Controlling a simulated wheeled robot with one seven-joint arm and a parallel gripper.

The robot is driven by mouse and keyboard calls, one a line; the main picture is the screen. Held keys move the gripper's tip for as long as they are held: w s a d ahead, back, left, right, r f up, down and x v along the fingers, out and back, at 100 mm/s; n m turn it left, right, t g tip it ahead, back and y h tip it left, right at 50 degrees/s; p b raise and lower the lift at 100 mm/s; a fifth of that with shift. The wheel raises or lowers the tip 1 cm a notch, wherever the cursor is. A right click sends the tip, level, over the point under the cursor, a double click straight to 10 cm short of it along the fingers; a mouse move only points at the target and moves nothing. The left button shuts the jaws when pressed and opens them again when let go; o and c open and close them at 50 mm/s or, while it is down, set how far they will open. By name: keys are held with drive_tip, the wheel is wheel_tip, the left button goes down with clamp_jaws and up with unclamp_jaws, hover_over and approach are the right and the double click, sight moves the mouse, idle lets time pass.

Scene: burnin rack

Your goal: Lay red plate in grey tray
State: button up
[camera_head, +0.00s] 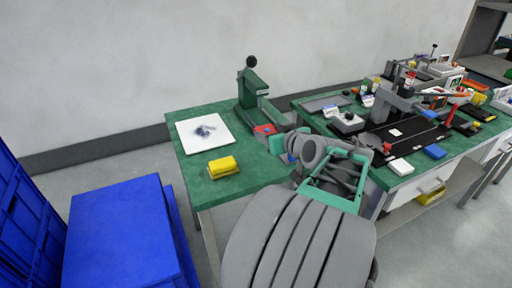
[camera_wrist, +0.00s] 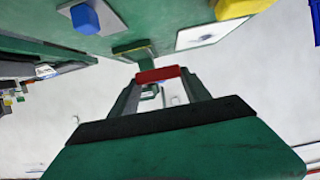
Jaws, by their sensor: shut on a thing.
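The red plate (camera_wrist: 157,74) is held between the two fingertips of my gripper (camera_wrist: 158,80) in the wrist view. It shows as a short red strip seen nearly edge-on. In the head view my gripper (camera_head: 274,136) is over the near table's right side, and a small red patch (camera_head: 262,129) shows at its tip. A flat grey tray (camera_head: 325,103) lies on the right-hand table, to the right of my gripper and apart from it. Its inside is too small to make out.
A green press (camera_head: 248,90) stands just behind my gripper. A white sheet (camera_head: 204,131) and a yellow block (camera_head: 222,167) lie left on the green table. The right-hand table is crowded with devices. A blue crate (camera_head: 125,235) stands at the lower left.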

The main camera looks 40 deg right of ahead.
hover_over(260, 154)
drive_tip(key=f, duration=0.5)
drive_tip(key=shift+s+a+f, duration=0.1)
drive_tip(key=shift+s+f, duration=0.2)
drive_tip(key=shift+s, duration=0.05)
drive_tip(key=shift+w+f+b, duration=0.15)
drive_tip(key=shift+f+b, duration=0.05)
drive_tip(key=shift+f, duration=0.75)
drive_tip(key=shift+w+f+b, duration=0.15)
drive_tip(key=shift+f+b, duration=0.05)
drive_tip(key=shift+f, duration=0.7)
drive_tip(key=shift+f, duration=0.25)
drive_tip(key=o, duration=1.5)
drive_tip(key=shift+r, duration=0.15)
